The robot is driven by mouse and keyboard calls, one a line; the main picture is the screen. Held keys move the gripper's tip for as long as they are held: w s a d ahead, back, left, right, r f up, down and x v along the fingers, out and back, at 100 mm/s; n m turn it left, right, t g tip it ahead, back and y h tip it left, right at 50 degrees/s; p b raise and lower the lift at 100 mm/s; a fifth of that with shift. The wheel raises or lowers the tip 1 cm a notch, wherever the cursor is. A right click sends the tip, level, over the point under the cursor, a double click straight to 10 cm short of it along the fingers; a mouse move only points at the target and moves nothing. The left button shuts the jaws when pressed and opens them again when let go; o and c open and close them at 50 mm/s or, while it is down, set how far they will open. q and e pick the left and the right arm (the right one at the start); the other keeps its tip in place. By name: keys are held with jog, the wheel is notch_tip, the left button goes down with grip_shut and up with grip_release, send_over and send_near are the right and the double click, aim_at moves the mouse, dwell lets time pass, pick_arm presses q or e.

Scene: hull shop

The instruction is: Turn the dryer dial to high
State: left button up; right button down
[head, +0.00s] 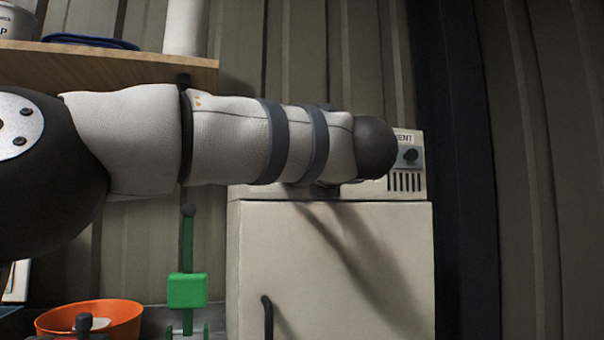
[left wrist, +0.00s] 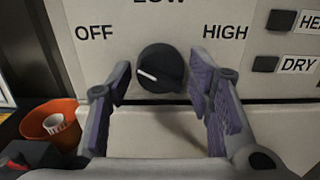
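The dryer dial (left wrist: 160,68) is a round black knob with a white mark on its left side, nearest the OFF label (left wrist: 94,32). LOW is cut off above it and HIGH (left wrist: 225,32) is at right. My left gripper (left wrist: 164,98) is open, its purple-padded fingers left and right of the dial and a little below it; nothing is between the pads. I cannot tell whether either touches the panel. In the head view my left arm hides the dial and gripper in front of the pale dryer (head: 335,265). My right gripper is not in view.
Square buttons, including one by the DRY label (left wrist: 298,65), are right of HIGH. An orange bowl (head: 112,315), a green block on a post (head: 187,290) and a wooden shelf (head: 60,70) are at left.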

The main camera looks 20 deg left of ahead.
pick_arm(q)
jog(key=c, duration=0.6)
jog(key=shift+r, duration=0.1)
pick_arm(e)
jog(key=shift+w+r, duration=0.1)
pick_arm(q)
jog(key=shift+m+p, duration=0.9)
jog(key=shift+m, duration=10.9)
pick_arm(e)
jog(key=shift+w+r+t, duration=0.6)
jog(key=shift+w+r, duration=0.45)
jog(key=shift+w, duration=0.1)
pick_arm(q)
jog(key=shift+m, duration=0.3)
